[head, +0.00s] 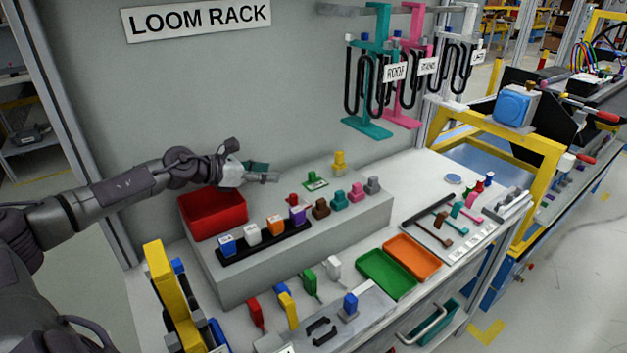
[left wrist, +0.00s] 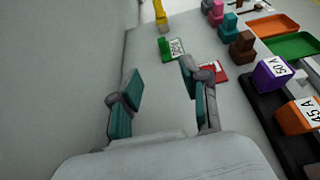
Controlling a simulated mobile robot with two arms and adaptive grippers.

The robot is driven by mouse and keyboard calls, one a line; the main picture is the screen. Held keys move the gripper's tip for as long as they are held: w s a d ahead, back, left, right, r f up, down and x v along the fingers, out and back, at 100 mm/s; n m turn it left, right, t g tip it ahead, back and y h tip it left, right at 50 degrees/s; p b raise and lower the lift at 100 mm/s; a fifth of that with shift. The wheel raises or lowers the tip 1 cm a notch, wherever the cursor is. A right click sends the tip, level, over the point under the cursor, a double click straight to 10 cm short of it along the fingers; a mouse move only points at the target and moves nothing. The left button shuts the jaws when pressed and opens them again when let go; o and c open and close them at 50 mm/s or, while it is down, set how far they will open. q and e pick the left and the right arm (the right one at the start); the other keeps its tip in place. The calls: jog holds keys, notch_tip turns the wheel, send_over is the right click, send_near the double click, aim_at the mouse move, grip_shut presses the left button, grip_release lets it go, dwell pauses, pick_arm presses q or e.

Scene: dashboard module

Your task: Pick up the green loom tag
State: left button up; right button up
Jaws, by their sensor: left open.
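The green loom tag (head: 315,182), a small green piece with a white label, lies on the raised grey block. In the left wrist view the green tag (left wrist: 166,48) is ahead of the fingertips, roughly in line with the gap between them. My left gripper (head: 266,173) is open and empty, to the left of the tag and apart from it. Its two teal-padded fingers (left wrist: 162,82) show in the left wrist view. My right gripper is in neither view.
A red tag (left wrist: 213,72) lies just beyond the right finger. A red bin (head: 212,215) stands below my left wrist. A black strip (head: 262,243) holds several coloured fuses. A yellow piece (head: 339,163) stands behind the tag. The grey wall rises close behind.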

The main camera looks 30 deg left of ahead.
pick_arm(q)
jog(key=p, duration=0.2)
send_near(311, 172)
jog(key=x, duration=0.3)
jog(key=shift+f, duration=0.15)
jog(key=shift+w+d, duration=0.15)
jog(key=shift+w, duration=0.15)
jog(key=p+x, duration=0.1)
jog(key=x, duration=0.2)
jog(key=shift+w+d, duration=0.25)
jog(key=shift+w, duration=0.05)
jog(key=shift+w+d+f, duration=0.1)
jog(key=shift+w+f, duration=0.2)
jog(key=shift+w, duration=0.05)
jog(key=shift+s, duration=0.1)
grip_shut()
